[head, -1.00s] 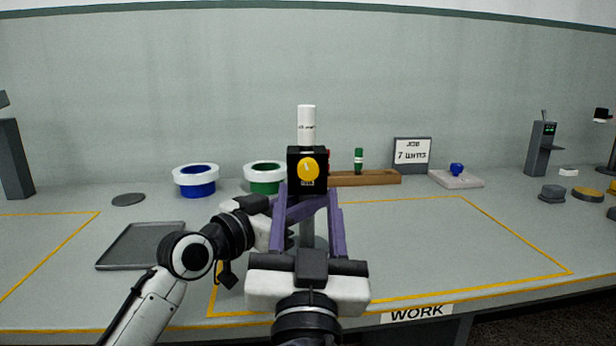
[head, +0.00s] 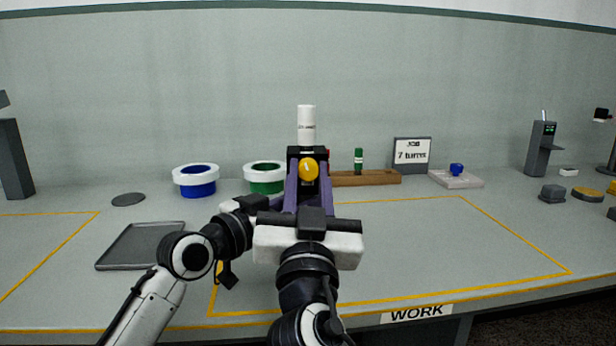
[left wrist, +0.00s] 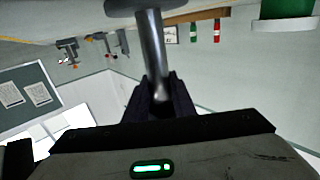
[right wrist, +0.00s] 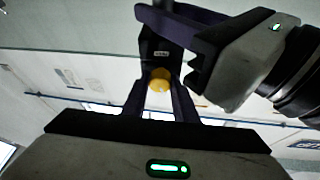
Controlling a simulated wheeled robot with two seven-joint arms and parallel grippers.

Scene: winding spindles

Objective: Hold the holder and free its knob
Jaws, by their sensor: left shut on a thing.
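The holder (head: 294,160) is a black block with a yellow knob (head: 309,168) on its front and a white cylinder (head: 306,124) upright on top. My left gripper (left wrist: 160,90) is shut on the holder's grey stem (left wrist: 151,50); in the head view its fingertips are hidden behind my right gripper. My right gripper (head: 308,180) points at the holder's front, one finger on each side of the knob. The right wrist view shows the knob (right wrist: 160,80) between these fingers; I cannot tell whether they press on it.
A blue bowl (head: 196,190) and a green bowl (head: 264,187) with white rims stand behind left. A grey tray (head: 105,265) lies left. A wooden rack (head: 380,178) with a green piece and a sign (head: 412,155) reading "JOB 7 turns" stand behind right. The right mat area is clear.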

